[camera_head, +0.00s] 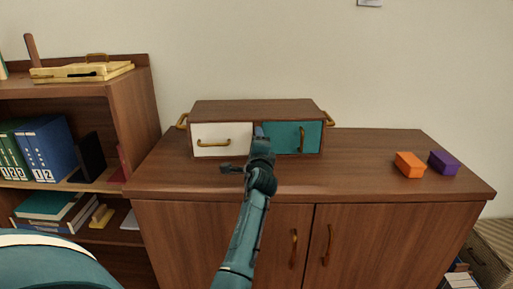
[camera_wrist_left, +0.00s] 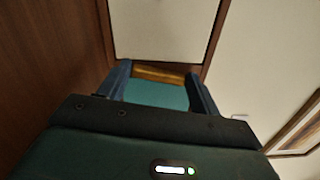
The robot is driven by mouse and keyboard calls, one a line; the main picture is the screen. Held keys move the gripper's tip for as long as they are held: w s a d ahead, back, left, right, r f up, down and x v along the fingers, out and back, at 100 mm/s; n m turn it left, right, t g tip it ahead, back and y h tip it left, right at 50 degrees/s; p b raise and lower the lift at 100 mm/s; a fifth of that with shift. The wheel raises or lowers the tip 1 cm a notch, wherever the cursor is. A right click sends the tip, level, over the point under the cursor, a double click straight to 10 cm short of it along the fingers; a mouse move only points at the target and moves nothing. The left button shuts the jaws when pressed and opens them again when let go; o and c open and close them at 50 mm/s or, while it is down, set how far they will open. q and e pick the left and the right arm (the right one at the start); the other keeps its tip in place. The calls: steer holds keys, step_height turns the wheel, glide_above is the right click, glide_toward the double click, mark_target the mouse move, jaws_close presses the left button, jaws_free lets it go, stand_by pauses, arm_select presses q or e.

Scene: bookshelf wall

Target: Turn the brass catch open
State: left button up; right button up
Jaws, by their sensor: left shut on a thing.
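A small wooden box (camera_head: 255,108) stands on the cabinet, with a cream drawer front (camera_head: 222,139) on the left and a teal door (camera_head: 282,137) on the right. My left gripper (camera_head: 260,133) is in front of the box, near the divide between the two fronts. In the left wrist view, the brass catch (camera_wrist_left: 158,75) shows between the fingertips of my left gripper (camera_wrist_left: 160,84), which is shut on it. Teal surface shows beyond the palm. In the head view the gripper hides the catch. My right gripper is out of view.
The cabinet top (camera_head: 370,165) is clear apart from the box, an orange block (camera_head: 409,165) and a purple block (camera_head: 443,162) at the right. A bookshelf (camera_head: 135,110) stands close on the left. Brass handles project from the box's fronts and sides.

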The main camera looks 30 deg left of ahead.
arm_select(q)
steer(key=shift+n, duration=0.8)
steer(key=o, duration=1)
steer(key=shift+s, duration=0.1)
